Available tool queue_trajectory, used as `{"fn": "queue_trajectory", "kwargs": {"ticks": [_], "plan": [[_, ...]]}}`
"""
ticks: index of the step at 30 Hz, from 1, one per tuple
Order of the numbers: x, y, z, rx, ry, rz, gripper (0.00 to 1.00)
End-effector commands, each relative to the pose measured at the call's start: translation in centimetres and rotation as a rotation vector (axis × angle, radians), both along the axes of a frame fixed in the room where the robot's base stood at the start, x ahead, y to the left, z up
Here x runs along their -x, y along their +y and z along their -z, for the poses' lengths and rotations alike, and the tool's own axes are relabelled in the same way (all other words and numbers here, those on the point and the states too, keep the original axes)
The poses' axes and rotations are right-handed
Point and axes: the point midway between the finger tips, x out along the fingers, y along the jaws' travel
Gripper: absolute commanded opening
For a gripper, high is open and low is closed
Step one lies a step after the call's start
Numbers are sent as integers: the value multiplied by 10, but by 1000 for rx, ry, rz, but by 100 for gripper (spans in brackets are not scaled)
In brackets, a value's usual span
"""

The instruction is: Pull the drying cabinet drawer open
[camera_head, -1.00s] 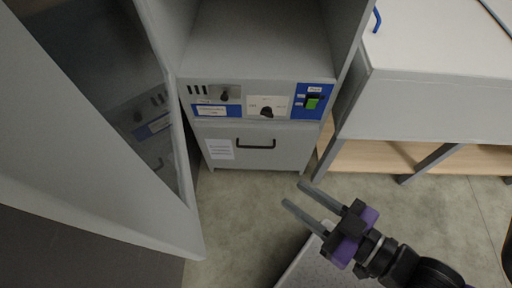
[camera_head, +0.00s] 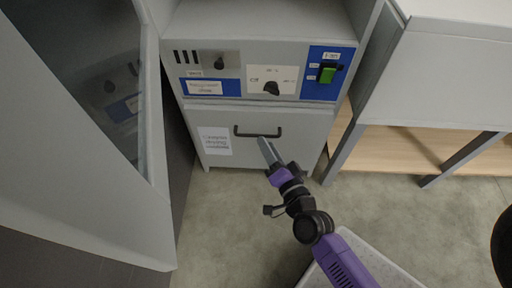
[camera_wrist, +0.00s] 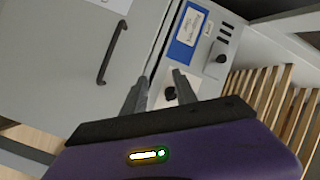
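The drying cabinet drawer (camera_head: 300,130) is a grey front below the control panel and looks shut. Its dark bar handle (camera_head: 258,132) runs across the upper middle; a white label sits to its left. In the wrist view the handle (camera_wrist: 112,52) lies left of both fingers, not between them. My gripper (camera_head: 265,145) is close to the drawer front, with its tips just below the handle in the head view. In the wrist view my gripper (camera_wrist: 160,88) has its two fingers apart with nothing between them. Whether a finger touches the drawer is unclear.
The control panel (camera_head: 230,88) with knobs and a green switch (camera_head: 327,73) is above the drawer. The open cabinet door (camera_head: 60,180) stands at the left. A bench (camera_head: 440,75) with a wooden lower shelf (camera_head: 400,148) is at the right.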

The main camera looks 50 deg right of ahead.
Motion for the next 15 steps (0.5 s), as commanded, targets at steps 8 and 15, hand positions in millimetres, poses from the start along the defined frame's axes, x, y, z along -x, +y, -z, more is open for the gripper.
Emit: {"fn": "queue_trajectory", "kwargs": {"ticks": [8,15], "plan": [[-48,-43,101,-534,-179,118,34],[-55,-45,114,-661,-218,139,34]]}}
